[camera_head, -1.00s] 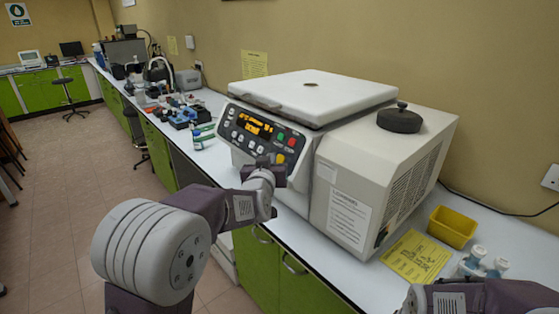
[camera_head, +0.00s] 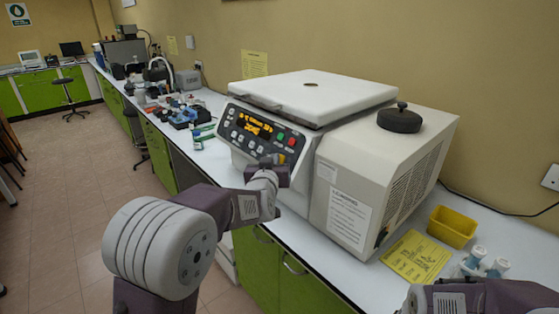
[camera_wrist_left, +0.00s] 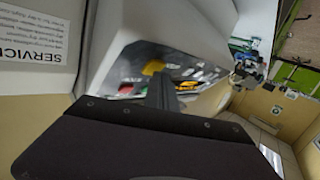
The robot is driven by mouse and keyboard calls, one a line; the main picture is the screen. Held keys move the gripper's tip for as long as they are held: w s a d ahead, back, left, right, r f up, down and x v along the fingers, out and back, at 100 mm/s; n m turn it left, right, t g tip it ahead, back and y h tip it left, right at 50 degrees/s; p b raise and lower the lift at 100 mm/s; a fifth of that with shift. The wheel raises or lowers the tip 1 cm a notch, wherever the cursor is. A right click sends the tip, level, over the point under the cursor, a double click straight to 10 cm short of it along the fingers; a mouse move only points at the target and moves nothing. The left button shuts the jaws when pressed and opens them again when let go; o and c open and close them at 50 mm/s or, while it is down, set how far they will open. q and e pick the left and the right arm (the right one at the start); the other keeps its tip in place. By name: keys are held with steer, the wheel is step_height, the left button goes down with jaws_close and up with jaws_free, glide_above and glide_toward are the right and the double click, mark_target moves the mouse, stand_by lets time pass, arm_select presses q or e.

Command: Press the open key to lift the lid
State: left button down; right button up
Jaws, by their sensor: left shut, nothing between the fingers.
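The white centrifuge-like machine (camera_head: 390,165) stands on the bench with its flat lid (camera_head: 335,92) down. Its dark control panel (camera_head: 262,128) has a lit orange display and several keys, including a red one and a green one. I cannot read which key is the open key. My left gripper (camera_head: 274,160) is shut and empty, just in front of the panel's lower right part. In the left wrist view its shut fingers (camera_wrist_left: 161,92) point at the panel, close to a yellow key (camera_wrist_left: 153,67). Whether they touch is unclear. My right gripper is out of view.
A round black knob piece (camera_head: 400,119) sits on the machine's top. A yellow bin (camera_head: 452,227), a yellow sheet (camera_head: 416,257) and white-capped bottles (camera_head: 478,252) lie to its right. Bottles and instruments crowd the bench to the left.

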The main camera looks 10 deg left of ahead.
arm_select(q)
steer(key=shift+w+d+f, duration=0.15)
stand_by(0.6)
steer(key=shift+s+a+r, duration=0.4)
steer(key=shift+s+a, duration=0.05)
steer(key=shift+s, duration=0.1)
steer(key=s+a+r, duration=0.2)
steer(key=s, duration=0.1)
steer(key=shift+s+a+r+b, duration=0.15)
steer(key=shift+a+r+b, duration=0.15)
steer(key=shift+r+b, duration=0.05)
stand_by(0.4)
